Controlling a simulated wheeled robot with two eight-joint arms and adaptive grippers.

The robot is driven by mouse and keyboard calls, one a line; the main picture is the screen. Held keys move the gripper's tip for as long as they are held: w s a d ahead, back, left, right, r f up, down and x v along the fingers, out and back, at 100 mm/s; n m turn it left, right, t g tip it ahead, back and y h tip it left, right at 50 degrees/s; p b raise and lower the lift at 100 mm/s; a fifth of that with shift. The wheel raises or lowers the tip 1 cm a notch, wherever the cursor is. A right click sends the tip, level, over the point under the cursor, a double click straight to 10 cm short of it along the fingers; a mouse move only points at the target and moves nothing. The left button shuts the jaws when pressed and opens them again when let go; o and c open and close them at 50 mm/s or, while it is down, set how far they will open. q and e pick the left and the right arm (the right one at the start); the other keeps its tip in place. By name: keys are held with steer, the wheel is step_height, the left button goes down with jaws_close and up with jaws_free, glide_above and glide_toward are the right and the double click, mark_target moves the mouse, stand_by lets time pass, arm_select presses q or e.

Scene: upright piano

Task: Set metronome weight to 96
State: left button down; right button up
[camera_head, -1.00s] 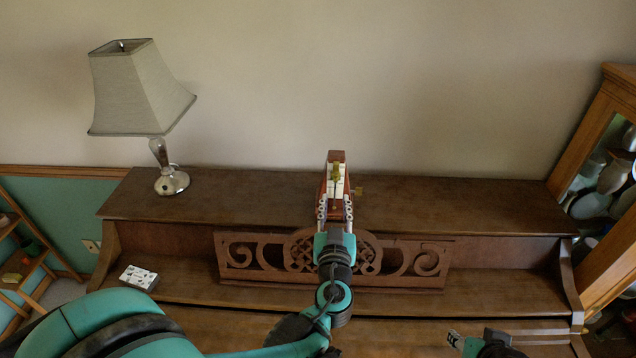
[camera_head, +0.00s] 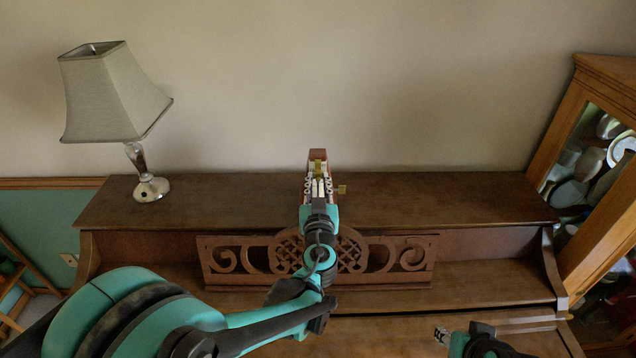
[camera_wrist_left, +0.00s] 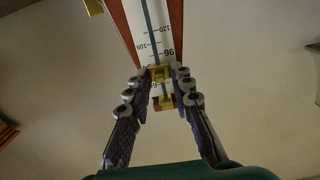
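The metronome (camera_head: 317,154) stands upright on the piano top, reddish brown with a white scale face. In the left wrist view its scale (camera_wrist_left: 140,18) shows 120, 108 and 96, running down the picture. The yellow weight (camera_wrist_left: 160,73) sits on the rod just past the 96 mark, on the side away from 108. My left gripper (camera_head: 318,186) is in front of the metronome face. In the wrist view its fingertips (camera_wrist_left: 164,78) are apart, one on each side of the weight; firm contact cannot be told. My right gripper (camera_head: 442,336) shows only partly, low at the right.
A lamp (camera_head: 148,188) stands at the left of the piano top (camera_head: 420,198). A yellow winding key (camera_head: 341,189) sticks out at the metronome's right side. The carved music rack (camera_head: 410,257) is below, behind my left arm. A glass cabinet (camera_head: 565,130) stands at the right.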

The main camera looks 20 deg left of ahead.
arm_select(q)
steer(key=shift+f+b, duration=1.3)
steer(key=shift+f, duration=0.25)
steer(key=shift+r, duration=0.1)
steer(key=c, duration=1.6)
jaws_free()
steer(key=shift+s, duration=0.1)
glide_toward(318, 183)
steer(key=v, duration=0.5)
steer(key=shift+s+r, duration=0.15)
steer(key=shift+s, duration=0.05)
